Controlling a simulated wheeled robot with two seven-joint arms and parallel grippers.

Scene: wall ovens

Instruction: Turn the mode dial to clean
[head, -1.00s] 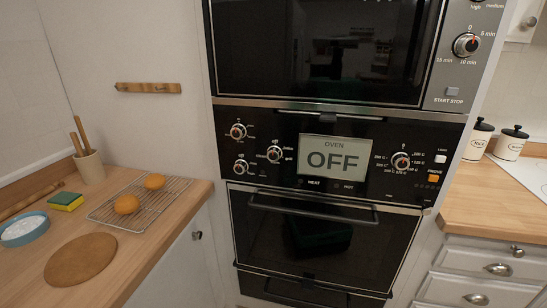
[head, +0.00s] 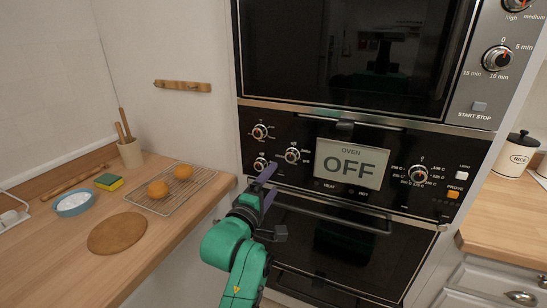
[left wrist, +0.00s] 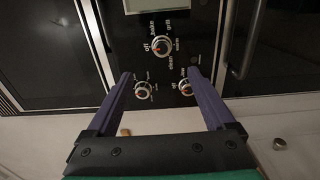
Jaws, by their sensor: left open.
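The mode dial (head: 292,155) is a round silver-rimmed knob on the black oven panel, left of the display (head: 348,164) reading "OVEN OFF". In the left wrist view the mode dial (left wrist: 162,46) has labels around it, including off, bake and clean; its red mark lies toward "off". My left gripper (head: 268,185) is open and empty in front of the panel, below and left of the mode dial. In the left wrist view its purple fingers (left wrist: 160,74) are spread, with the mode dial just beyond the tips, apparently not touched. My right gripper is out of view.
Two smaller knobs, the upper (head: 260,131) and lower (head: 260,164), sit left of the mode dial. The temperature dial (head: 417,174) is right of the display. The oven door handle (head: 335,213) juts out below. A left counter (head: 150,265) holds a rack (head: 205,180).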

